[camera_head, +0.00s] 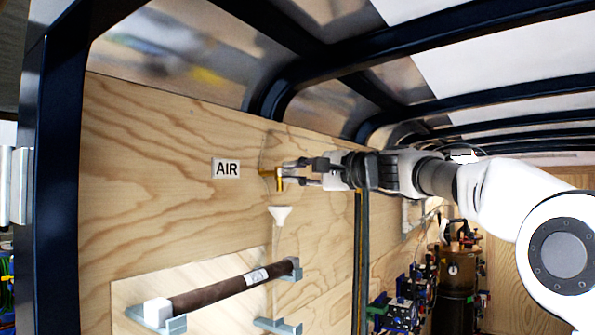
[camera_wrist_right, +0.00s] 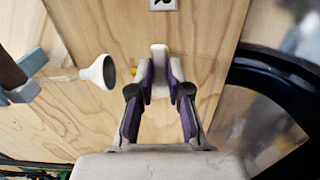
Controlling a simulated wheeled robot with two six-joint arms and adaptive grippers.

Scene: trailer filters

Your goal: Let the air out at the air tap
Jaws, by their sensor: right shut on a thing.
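The air tap (camera_head: 279,179) is a small brass-yellow fitting on the plywood wall, just right of the AIR label (camera_head: 226,168). My right gripper (camera_head: 287,173) reaches it from the right, with its fingertips at the tap. In the right wrist view the fingers (camera_wrist_right: 160,78) are closed around a pale upright piece (camera_wrist_right: 159,58), which seems to be the tap's handle. A bit of yellow (camera_wrist_right: 135,70) shows beside the left finger; the fingers hide most of the tap. A white funnel (camera_head: 279,214) sits just below the tap and also shows in the wrist view (camera_wrist_right: 103,72). My left gripper is out of view.
A dark brown tube (camera_head: 232,287) with white end rests on grey brackets below, on a lighter panel. A dark vertical post (camera_head: 361,262) stands right of the tap. Dark roof ribs curve overhead. A brown tank (camera_head: 459,265) and blue-red valves (camera_head: 401,309) stand farther back.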

